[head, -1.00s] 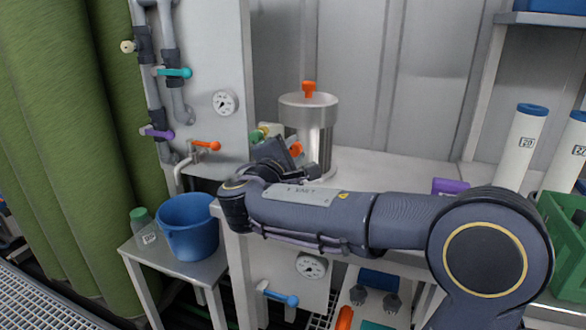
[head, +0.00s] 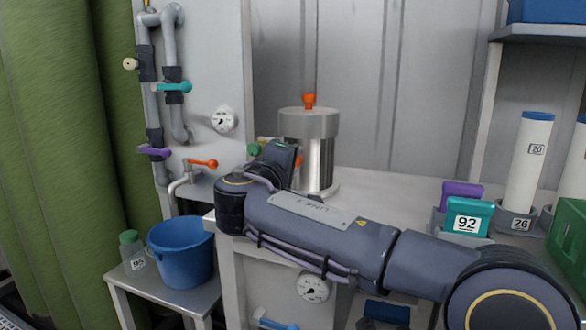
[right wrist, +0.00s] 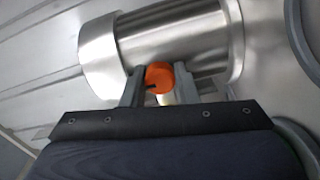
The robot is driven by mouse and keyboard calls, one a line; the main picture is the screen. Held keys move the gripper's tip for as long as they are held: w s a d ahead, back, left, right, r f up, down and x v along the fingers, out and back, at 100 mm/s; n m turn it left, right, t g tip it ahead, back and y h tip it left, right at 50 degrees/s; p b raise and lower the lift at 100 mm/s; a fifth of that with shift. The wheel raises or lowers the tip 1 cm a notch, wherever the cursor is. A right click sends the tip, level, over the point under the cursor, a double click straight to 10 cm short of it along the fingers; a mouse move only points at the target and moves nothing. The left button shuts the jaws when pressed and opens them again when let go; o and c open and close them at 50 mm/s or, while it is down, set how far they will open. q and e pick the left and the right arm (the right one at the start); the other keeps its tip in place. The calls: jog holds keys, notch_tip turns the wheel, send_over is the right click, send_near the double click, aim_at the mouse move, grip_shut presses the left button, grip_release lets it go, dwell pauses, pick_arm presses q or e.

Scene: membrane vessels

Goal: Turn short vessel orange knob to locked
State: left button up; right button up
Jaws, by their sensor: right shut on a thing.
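The short vessel (head: 309,125) is a shiny steel cylinder with a wider top, standing upright on the white bench. Its side orange knob (head: 299,160) shows only as a sliver in the head view, mostly hidden by my right gripper and wrist. In the right wrist view the round orange knob (right wrist: 159,74), with a small dark mark, sits between the two fingers of my right gripper (right wrist: 160,80), shut on it. The steel vessel body (right wrist: 175,40) lies just beyond the fingertips. A second orange fitting (head: 309,100) stands on the vessel's top. My left gripper is not in view.
A panel with pipes, coloured valve handles and a gauge (head: 223,120) stands left of the vessel. A blue bucket (head: 181,253) is on a low stand. A teal block marked 92 (head: 468,217), a purple block (head: 461,194) and a white tube (head: 533,160) stand at the right.

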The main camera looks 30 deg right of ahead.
jog(key=shift+f, duration=0.1)
dwell(0.3)
jog(key=o, duration=1)
jog(key=p+v, duration=0.1)
jog(key=v, duration=0.5)
jog(key=shift+s+a, duration=0.2)
jog(key=shift+a, duration=0.1)
jog(key=shift+s+a+p, duration=0.3)
jog(key=shift+s+a, duration=0.1)
